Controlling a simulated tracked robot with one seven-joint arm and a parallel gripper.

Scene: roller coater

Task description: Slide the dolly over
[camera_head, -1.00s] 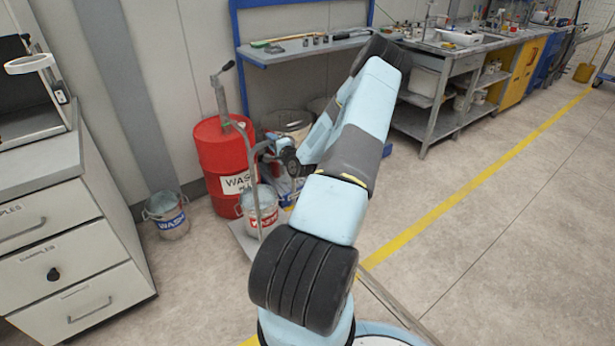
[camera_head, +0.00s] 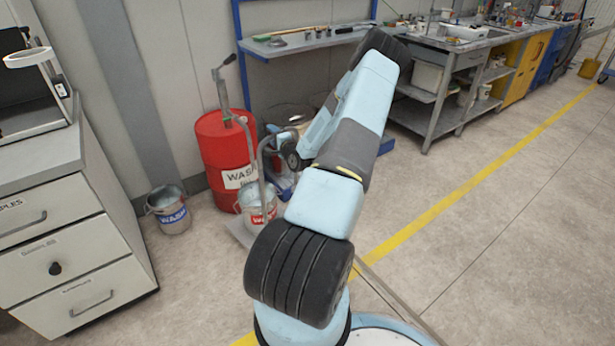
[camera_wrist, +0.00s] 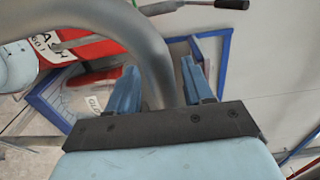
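The dolly (camera_head: 238,232) is a low flat platform with a bent grey tube handle (camera_head: 262,170). It stands on the floor in front of the red drum and carries a white bucket with a red label (camera_head: 258,214). My gripper (camera_head: 278,140) is by the top of the handle, partly hidden by my arm in the head view. In the wrist view its two blue fingers (camera_wrist: 161,80) stand apart, one on each side of the grey handle tube (camera_wrist: 145,38). A narrow gap seems to show beside the left finger; firm contact is not visible.
A red waste drum (camera_head: 222,150) with a hand pump stands behind the dolly. A bucket with a blue label (camera_head: 169,212) is to its left, beside the drawer cabinet (camera_head: 75,235). A blue-framed bench (camera_head: 310,42) is behind. Open floor (camera_head: 470,250) lies to the right.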

